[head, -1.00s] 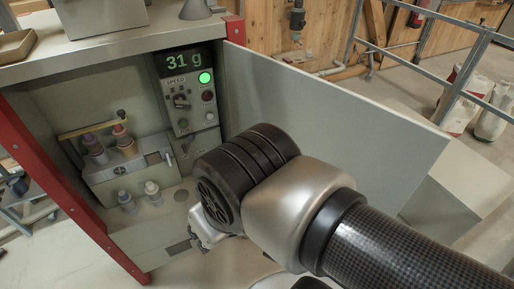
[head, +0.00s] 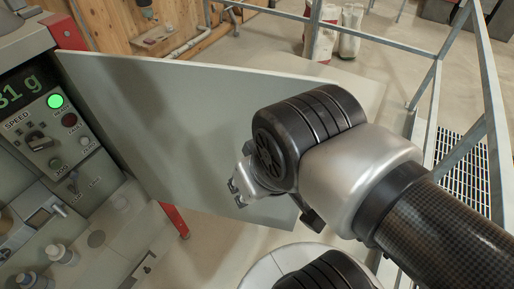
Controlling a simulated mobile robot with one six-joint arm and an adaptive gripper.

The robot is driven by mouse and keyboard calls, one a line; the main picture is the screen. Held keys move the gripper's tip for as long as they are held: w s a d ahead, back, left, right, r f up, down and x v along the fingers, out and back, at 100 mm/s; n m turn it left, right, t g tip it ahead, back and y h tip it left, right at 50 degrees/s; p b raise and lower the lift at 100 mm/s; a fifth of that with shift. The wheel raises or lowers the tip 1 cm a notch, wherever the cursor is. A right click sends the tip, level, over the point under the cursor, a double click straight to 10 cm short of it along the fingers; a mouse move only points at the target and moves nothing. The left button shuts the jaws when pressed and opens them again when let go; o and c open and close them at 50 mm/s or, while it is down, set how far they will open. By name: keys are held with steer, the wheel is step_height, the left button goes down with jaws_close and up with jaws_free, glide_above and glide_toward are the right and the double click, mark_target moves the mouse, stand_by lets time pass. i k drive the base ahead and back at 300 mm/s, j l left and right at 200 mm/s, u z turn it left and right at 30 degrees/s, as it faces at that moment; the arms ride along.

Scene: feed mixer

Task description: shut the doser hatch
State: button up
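My gripper (head: 241,186) shows only in part, small and metallic, below my black wrist joint. It overlaps the lower right part of the panel in the picture. I cannot tell whether it touches the panel. Its fingers are mostly hidden by the wrist, and their opening is unclear. I see nothing held.
The control panel (head: 60,135) with a lit green button and a weight display is at the left. Small bottles (head: 60,254) stand inside the cabinet below it. A metal railing (head: 425,95) and a floor grating (head: 460,165) lie to the right. Sacks (head: 350,30) stand behind.

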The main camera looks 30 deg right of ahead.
mark_target(182, 127)
steer(key=z, duration=0.45)
steer(key=l+z, duration=0.15)
steer(key=z, duration=0.7)
steer(key=l+z, duration=0.1)
steer(key=z, duration=0.35)
steer(key=i+z, duration=0.1)
steer(key=z, duration=0.3)
steer(key=i+l+z, duration=0.15)
steer(key=i, duration=0.3)
steer(key=i+j+u, duration=0.1)
steer(key=u, duration=0.3)
steer(key=i+u, duration=0.3)
steer(key=u, duration=0.15)
steer(key=i+u, duration=0.2)
steer(key=u, duration=0.2)
steer(key=i+u, duration=0.2)
steer(key=u, duration=0.2)
steer(key=i+l+u, duration=0.15)
steer(key=u, duration=0.75)
steer(key=i+l+u, duration=0.1)
steer(key=u, duration=0.85)
steer(key=i+l+u, duration=0.1)
steer(key=u, duration=0.35)
steer(key=l+u, duration=0.15)
steer(key=u, duration=0.35)
steer(key=k+u, duration=0.15)
steer(key=k+j+z, duration=0.1)
steer(key=j+z, duration=0.25)
steer(key=k+j+z, duration=0.1)
steer(key=z, duration=0.2)
